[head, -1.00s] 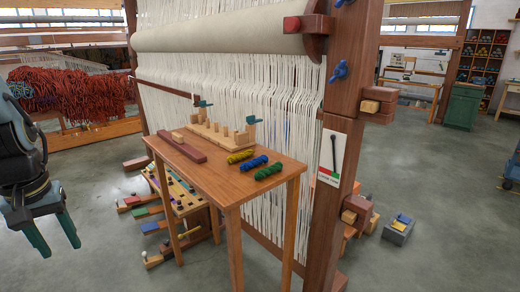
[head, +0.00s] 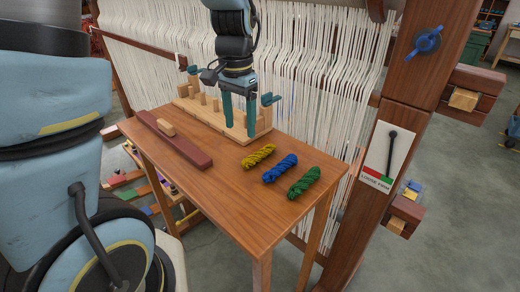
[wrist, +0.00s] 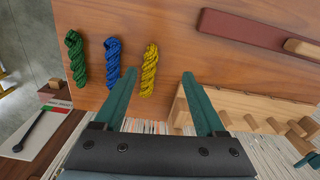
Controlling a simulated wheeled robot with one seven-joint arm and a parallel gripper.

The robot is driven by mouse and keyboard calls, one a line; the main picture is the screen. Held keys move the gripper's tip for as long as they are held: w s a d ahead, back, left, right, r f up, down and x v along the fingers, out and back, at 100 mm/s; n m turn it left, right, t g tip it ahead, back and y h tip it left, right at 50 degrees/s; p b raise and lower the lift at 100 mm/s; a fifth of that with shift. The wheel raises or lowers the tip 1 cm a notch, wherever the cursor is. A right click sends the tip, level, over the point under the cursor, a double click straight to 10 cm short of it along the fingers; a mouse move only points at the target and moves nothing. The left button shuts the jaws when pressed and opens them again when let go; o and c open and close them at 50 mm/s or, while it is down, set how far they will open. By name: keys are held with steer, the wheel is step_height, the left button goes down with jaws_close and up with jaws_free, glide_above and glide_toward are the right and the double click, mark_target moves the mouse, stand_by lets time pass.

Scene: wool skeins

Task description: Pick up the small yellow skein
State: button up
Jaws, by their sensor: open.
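The small yellow skein (head: 259,155) lies on the wooden table (head: 222,190), left of a blue skein (head: 279,168) and a green skein (head: 304,181). My gripper (head: 239,117) is open and empty, fingers pointing down, above the table by the pegged rack and behind the yellow skein. In the wrist view the yellow skein (wrist: 149,69) shows between the lines of the two open fingers (wrist: 159,82), nearer the left finger. The blue skein (wrist: 112,62) is partly beside that left finger. I cannot tell the exact height of the fingertips above the table.
A wooden rack with pegs (head: 195,108) stands at the table's back. A dark red bar with a small block (head: 172,140) lies on the left. The loom's white warp threads (head: 330,90) hang close behind; its post (head: 415,90) is at right.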

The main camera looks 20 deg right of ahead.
steer(key=d, duration=0.2)
steer(key=m+p, duration=0.1)
glide_above(252, 156)
steer(key=f, duration=0.5)
steer(key=shift+s+a+f, duration=0.15)
steer(key=shift+s+a, duration=0.05)
steer(key=shift+w+d+f+p, duration=0.1)
steer(key=shift+f+p, duration=0.25)
steer(key=shift+f, duration=0.9)
steer(key=shift+d+f+p, duration=0.1)
steer(key=shift+f+p, duration=0.25)
steer(key=shift+f, duration=0.85)
steer(key=shift+c, duration=0.4)
jaws_close()
